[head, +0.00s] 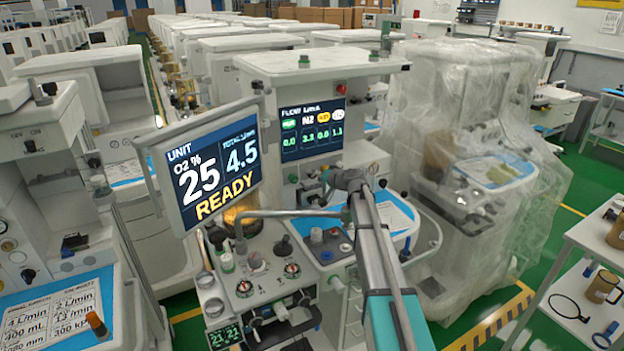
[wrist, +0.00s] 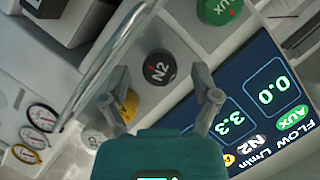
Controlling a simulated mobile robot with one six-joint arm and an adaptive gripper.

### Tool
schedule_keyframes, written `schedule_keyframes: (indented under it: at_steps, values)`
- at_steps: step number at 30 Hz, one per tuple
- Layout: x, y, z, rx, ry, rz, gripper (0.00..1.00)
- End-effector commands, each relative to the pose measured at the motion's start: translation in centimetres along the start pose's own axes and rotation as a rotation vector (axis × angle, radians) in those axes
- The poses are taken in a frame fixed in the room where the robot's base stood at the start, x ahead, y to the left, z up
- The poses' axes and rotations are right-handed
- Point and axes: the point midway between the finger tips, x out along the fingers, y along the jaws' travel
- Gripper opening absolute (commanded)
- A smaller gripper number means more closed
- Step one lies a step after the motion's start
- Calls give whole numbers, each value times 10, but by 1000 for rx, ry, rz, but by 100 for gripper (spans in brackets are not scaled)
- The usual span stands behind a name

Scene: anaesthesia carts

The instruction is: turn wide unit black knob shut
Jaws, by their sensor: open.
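The black knob (wrist: 160,69), marked N2 with a small red line, sits on the pale panel in the wrist view. My gripper (wrist: 160,78) is open, with one fingertip on each side of this knob. Gaps show between the fingers and the knob, and I cannot tell how far it reaches between them in depth. The flow screen (wrist: 262,105) reads 3.3 for N2 and 0.0 for AUX. In the head view, the flow screen (head: 313,130) stands above my arm's end, which hides the black knob.
Several gauges (wrist: 42,117) are at left. The head view shows a tilted READY screen (head: 208,165) left of my arm and a plastic-wrapped cart (head: 480,130) at right.

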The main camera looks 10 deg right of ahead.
Motion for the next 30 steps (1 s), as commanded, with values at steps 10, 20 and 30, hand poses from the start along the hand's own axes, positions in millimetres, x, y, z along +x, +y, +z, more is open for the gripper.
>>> schedule_keyframes:
  at_steps: [10,20,30]
  values:
    - [19,0,0,0,0,0,79]
    - [18,0,0,0,0,0,65]
    - [18,0,0,0,0,0,1]
